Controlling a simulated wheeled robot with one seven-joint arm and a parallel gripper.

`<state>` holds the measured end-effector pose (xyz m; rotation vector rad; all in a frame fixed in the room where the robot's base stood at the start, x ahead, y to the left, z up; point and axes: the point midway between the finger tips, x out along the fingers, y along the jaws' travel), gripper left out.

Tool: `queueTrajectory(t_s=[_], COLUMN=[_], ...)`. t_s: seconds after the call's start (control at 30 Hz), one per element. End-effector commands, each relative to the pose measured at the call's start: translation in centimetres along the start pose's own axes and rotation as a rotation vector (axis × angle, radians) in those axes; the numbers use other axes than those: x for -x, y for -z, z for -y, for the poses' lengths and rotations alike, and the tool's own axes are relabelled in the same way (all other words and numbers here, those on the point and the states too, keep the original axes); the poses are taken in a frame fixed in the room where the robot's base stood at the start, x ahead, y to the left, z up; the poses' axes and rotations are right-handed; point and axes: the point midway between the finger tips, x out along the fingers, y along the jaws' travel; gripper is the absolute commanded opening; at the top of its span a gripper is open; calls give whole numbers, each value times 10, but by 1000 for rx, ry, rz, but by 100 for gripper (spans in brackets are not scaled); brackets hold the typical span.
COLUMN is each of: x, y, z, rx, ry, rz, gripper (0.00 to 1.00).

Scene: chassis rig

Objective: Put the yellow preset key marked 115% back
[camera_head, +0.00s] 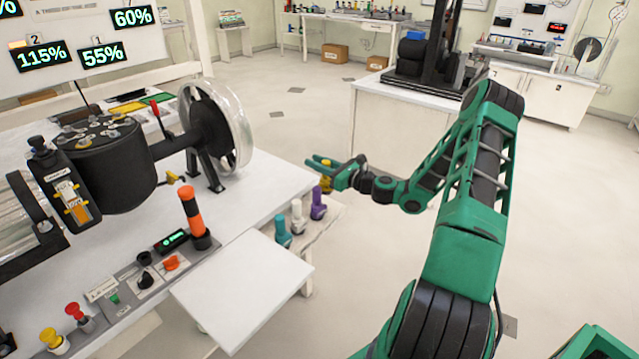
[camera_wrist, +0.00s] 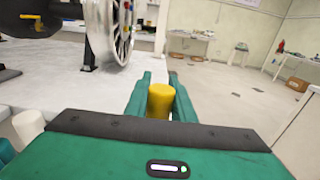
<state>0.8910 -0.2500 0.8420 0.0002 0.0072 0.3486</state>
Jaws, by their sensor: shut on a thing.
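The yellow preset key (camera_wrist: 160,100) is held upright between the two green fingers of my gripper (camera_wrist: 160,90) in the wrist view. In the head view my gripper (camera_head: 322,168) is shut on the yellow key (camera_head: 327,180), in the air beyond the row of keys at the bench's right edge. White (camera_head: 298,217), purple (camera_head: 318,204) and teal (camera_head: 283,233) keys stand on a low shelf (camera_head: 325,232) there. Any marking on the held key is too small to read. The shelf spot under my gripper is partly hidden.
A bench (camera_head: 262,182) carries a wheel rig (camera_head: 215,125) with a clear rim. An orange-and-black post (camera_head: 193,215) stands near a white side panel (camera_head: 240,285). Displays read 115% (camera_head: 43,55), 55% and 60%. Open floor lies beyond my gripper.

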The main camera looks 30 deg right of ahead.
Motion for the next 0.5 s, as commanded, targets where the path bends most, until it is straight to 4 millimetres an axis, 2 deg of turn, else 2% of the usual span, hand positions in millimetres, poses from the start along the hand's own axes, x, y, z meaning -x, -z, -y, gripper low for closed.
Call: queueTrajectory(t_s=[0.07,0.27,0.5], x=[0,-1,-1], y=[9,20,52], z=[0,0,0], rx=[-3,-1,-2], ry=[0,0,0], rz=[1,1,1], gripper=[0,0,0])
